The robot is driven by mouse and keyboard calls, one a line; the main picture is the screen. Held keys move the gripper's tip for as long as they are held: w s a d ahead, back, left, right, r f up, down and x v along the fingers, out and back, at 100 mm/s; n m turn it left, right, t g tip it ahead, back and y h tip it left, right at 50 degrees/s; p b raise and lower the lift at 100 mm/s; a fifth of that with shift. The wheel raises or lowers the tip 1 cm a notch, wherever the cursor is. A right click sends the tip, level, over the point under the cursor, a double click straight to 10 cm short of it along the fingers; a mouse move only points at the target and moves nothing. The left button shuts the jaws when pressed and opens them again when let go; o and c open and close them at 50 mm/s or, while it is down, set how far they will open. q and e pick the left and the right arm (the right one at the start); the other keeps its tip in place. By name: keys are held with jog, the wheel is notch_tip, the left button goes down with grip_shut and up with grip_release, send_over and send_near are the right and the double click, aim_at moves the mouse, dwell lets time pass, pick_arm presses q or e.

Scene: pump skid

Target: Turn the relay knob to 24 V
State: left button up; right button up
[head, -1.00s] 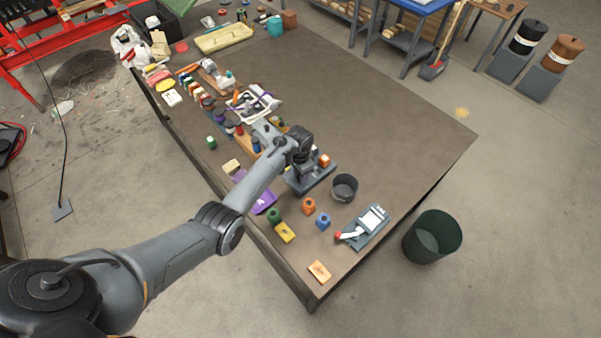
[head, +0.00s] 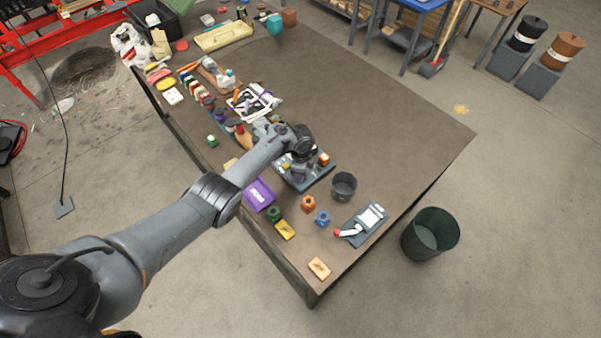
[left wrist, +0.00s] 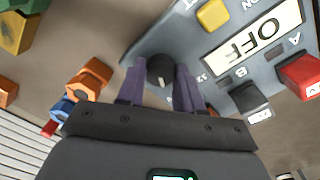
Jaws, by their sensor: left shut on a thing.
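The relay knob (left wrist: 160,70) is round and dark with a pale pointer mark, at the edge of a blue-grey panel (left wrist: 228,75). In the left wrist view my left gripper (left wrist: 160,84) is shut on the knob, with one purple finger on each side. The pointer mark faces down toward the gripper body. Small printed labels near the knob are partly covered, so I cannot read the setting. The panel display (left wrist: 262,35) reads OFF. In the head view the panel (head: 308,181) lies under my left wrist, which hides the knob and fingers.
A yellow button (left wrist: 212,14), a black switch (left wrist: 249,102) and a red switch (left wrist: 300,74) sit on the panel. Orange and blue knobbed blocks stand nearby. A dark cup (head: 343,186) and a grey meter (head: 363,225) are on the table. The table's right side is clear.

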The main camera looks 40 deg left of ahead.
pick_arm(q)
jog(key=shift+m, duration=0.4)
jog(key=o, duration=1)
jog(key=shift+o, duration=0.2)
jog(key=shift+r, duration=0.1)
jog(key=shift+r, duration=0.25)
notch_tip(320, 180, up, 10)
jog(key=p, duration=0.4)
jog(key=shift+w, duration=0.2)
